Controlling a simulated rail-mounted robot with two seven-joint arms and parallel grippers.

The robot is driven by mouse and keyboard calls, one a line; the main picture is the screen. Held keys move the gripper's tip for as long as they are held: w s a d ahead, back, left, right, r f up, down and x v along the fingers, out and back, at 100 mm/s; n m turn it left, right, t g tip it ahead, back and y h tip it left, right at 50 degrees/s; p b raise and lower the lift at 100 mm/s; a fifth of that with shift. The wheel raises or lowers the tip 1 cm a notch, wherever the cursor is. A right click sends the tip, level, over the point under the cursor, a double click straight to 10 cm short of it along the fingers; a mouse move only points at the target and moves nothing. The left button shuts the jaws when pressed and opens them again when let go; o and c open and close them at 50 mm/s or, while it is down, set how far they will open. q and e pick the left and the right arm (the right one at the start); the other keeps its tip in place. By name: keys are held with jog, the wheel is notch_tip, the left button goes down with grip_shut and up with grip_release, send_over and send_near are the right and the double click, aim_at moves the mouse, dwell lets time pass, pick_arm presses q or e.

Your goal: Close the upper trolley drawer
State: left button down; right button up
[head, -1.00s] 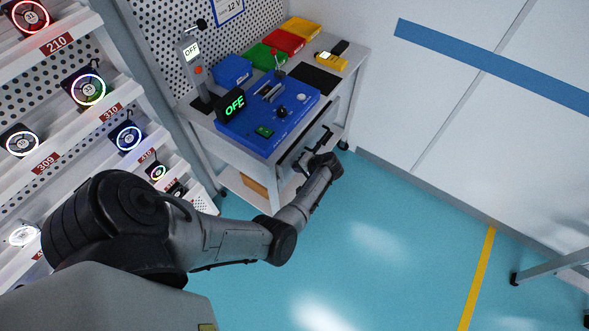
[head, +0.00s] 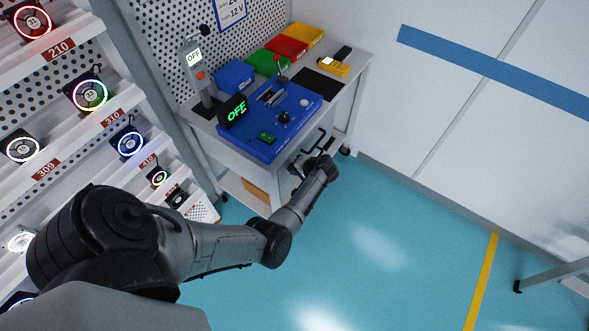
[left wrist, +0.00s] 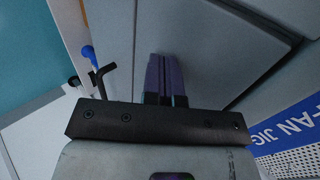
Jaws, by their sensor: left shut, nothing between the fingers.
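The grey trolley (head: 215,148) stands against the wall in the head view, with the blue jig panel (head: 262,148) on its top. The upper drawer is under the worktop; my forearm and gripper partly hide its front, so how far it stands out is hard to tell. A dark bar, perhaps its handle (head: 321,140), shows beside my gripper. My left gripper (head: 299,167) is at the trolley front, below the worktop edge. In the left wrist view the fingers (left wrist: 163,75) are shut and empty against a grey panel (left wrist: 205,40); contact is unclear. My right gripper is out of view.
A shelf rack (head: 85,120) with several lit fans stands at the left. Coloured bins (head: 288,46) and a yellow meter (head: 332,67) are on the trolley top.

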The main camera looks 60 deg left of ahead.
pick_arm(q)
jog(key=d+f+p+v, duration=0.1)
jog(key=f+v, duration=0.1)
jog(key=v, duration=1.1)
jog(key=shift+w+d+p, duration=0.3)
jog(key=shift+w, duration=0.05)
jog(key=shift+d, duration=0.1)
